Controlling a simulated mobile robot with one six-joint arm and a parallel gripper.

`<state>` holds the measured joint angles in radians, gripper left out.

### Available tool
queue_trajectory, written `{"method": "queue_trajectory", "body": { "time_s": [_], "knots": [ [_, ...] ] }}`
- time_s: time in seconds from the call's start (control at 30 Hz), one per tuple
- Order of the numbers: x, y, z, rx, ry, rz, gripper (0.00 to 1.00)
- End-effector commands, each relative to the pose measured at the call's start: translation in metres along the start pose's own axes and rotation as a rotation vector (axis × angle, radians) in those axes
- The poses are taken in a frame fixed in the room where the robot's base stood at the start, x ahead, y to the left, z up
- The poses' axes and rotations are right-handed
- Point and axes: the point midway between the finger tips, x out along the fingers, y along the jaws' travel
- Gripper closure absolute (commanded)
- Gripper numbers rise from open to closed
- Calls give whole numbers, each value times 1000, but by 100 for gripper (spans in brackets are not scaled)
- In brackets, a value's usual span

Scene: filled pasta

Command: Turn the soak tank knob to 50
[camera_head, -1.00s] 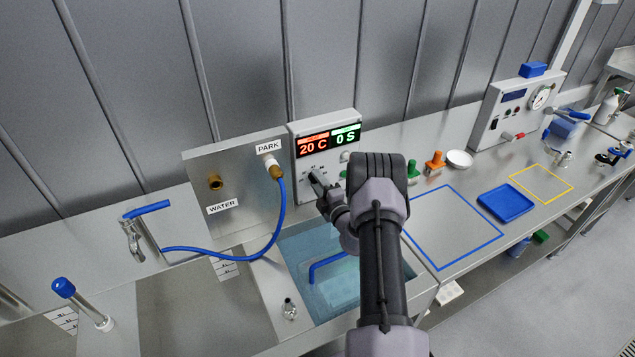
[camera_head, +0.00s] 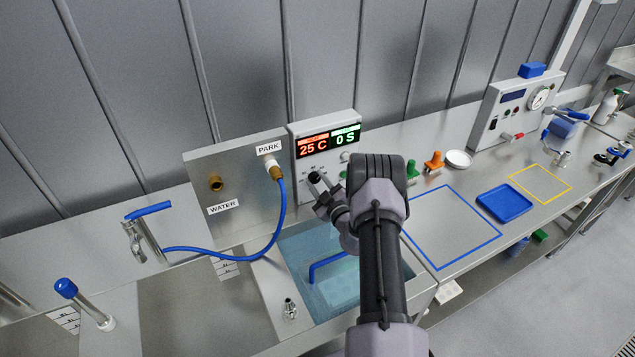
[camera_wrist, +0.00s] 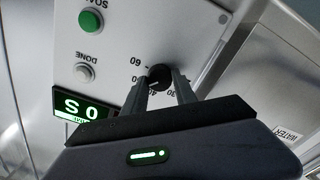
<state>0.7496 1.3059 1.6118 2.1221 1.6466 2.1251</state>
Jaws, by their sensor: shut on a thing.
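The soak tank knob (camera_wrist: 158,73) is a small black dial on the white control panel (camera_wrist: 125,45). In the head view the knob (camera_head: 314,177) is below the display (camera_head: 328,142), which reads 25 C in red and 0 S in green. My gripper (camera_wrist: 162,88) is shut on the knob, with a finger on either side of it in the wrist view. In the head view my gripper (camera_head: 324,187) reaches the knob from the right. Scale marks 60 and 30 show around the dial; the fingers partly cover the others. The knob's pointer is not clear.
The water-filled tank (camera_head: 330,290) lies below the panel, with a blue handle (camera_head: 327,265) in it. A blue hose (camera_head: 281,215) hangs at the left from the PARK fitting. Green SOAK (camera_wrist: 91,21) and grey DONE (camera_wrist: 86,72) buttons are near the knob.

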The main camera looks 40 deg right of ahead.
Motion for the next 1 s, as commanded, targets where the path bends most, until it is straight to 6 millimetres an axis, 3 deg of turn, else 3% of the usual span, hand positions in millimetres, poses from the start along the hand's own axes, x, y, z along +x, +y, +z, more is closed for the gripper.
{"method": "queue_trajectory", "body": {
  "time_s": [0.3,0.8,0.83,0.93,1.0],
  "knots": [
    [0,0,0,95,0,0,100],
    [0,0,0,110,0,0,100],
    [0,0,0,110,0,0,63],
    [0,0,0,110,0,0,45],
    [0,0,0,110,0,0,45]
  ]
}}
